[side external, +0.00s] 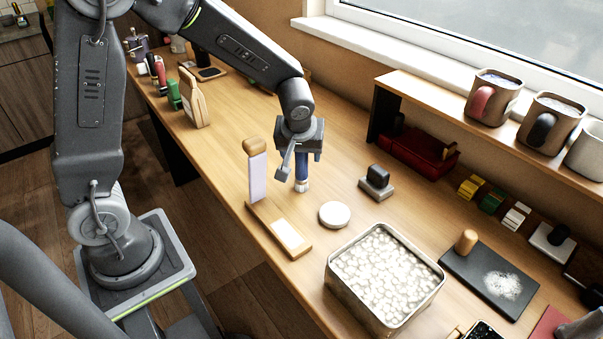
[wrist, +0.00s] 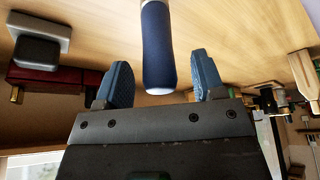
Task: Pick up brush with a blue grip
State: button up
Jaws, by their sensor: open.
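The brush with a blue grip (side external: 301,168) stands upright on the wooden table, with a pale lower end on the tabletop. In the wrist view its dark blue grip (wrist: 158,50) lies between the two blue finger pads, with space on both sides. My gripper (side external: 298,165) is open above and around the top of the brush, pointing down. In the wrist view my gripper (wrist: 158,80) shows its fingers apart, not touching the grip. The brush's lower end is cut off at the top of the wrist view.
A wooden stand with a pale upright panel (side external: 258,177) is close left of the brush. A white round disc (side external: 334,215) lies in front. A metal tin of pale pebbles (side external: 333,274) is nearer. A grey block with a dark knob (side external: 377,182) stands to the right.

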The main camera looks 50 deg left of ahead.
jog(key=shift+x, duration=1.2)
grip_shut()
